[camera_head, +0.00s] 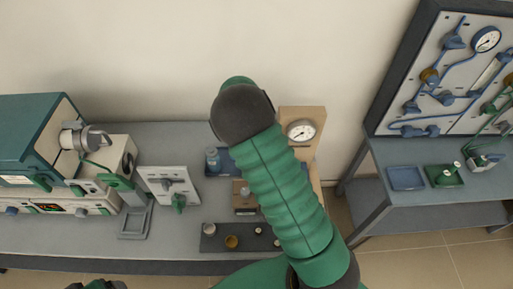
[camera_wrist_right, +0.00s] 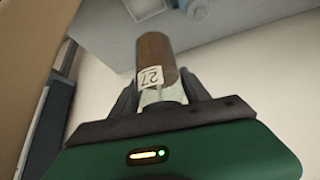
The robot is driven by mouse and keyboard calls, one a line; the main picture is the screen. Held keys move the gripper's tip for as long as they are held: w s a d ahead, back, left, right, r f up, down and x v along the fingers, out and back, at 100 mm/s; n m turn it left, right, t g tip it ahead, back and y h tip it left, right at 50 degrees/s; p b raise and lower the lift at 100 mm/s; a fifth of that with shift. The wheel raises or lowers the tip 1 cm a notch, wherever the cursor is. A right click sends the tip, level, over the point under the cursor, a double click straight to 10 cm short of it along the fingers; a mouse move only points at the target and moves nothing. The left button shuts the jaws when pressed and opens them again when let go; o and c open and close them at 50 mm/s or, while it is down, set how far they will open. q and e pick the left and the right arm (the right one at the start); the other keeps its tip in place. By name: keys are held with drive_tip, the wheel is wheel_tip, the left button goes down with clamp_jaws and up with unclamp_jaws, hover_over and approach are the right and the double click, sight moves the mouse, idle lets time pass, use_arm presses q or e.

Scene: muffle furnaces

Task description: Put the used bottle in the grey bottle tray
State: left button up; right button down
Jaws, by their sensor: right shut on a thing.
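In the right wrist view, my right gripper (camera_wrist_right: 160,95) is shut on a brown bottle (camera_wrist_right: 155,60) with a pale label reading 27. In the head view my green right arm crosses the middle of the bench and hides this gripper and bottle. A dark grey tray (camera_head: 208,245) with several small round items lies at the bench's front, partly behind the arm. I cannot tell whether it is the grey bottle tray. A dark green part of my left arm (camera_head: 95,285) barely shows at the lower left edge.
A furnace (camera_head: 35,135) stands at the bench's left. Beside it are a grey stand (camera_head: 134,222) and an upright white panel (camera_head: 170,186). A blue tray (camera_head: 218,171) with a bottle lies behind. A side table at right holds blue (camera_head: 405,178) and green (camera_head: 437,181) trays.

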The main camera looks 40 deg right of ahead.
drive_tip(key=f, duration=0.6)
drive_tip(key=d+f, duration=0.1)
drive_tip(key=f, duration=0.5)
drive_tip(key=f+p, duration=0.1)
drive_tip(key=f, duration=0.5)
drive_tip(key=shift+s+d+f, duration=0.15)
drive_tip(key=shift+d+f, duration=0.2)
drive_tip(key=shift+f, duration=0.05)
drive_tip(key=c, duration=0.9)
unclamp_jaws()
use_arm(q)
drive_tip(key=shift+d+r, duration=0.5)
drive_tip(key=shift+r, duration=0.1)
use_arm(e)
drive_tip(key=o, duration=0.4)
drive_tip(key=shift+a+r, duration=0.15)
drive_tip(key=shift+a, duration=0.25)
use_arm(q)
drive_tip(key=shift+s, duration=0.1)
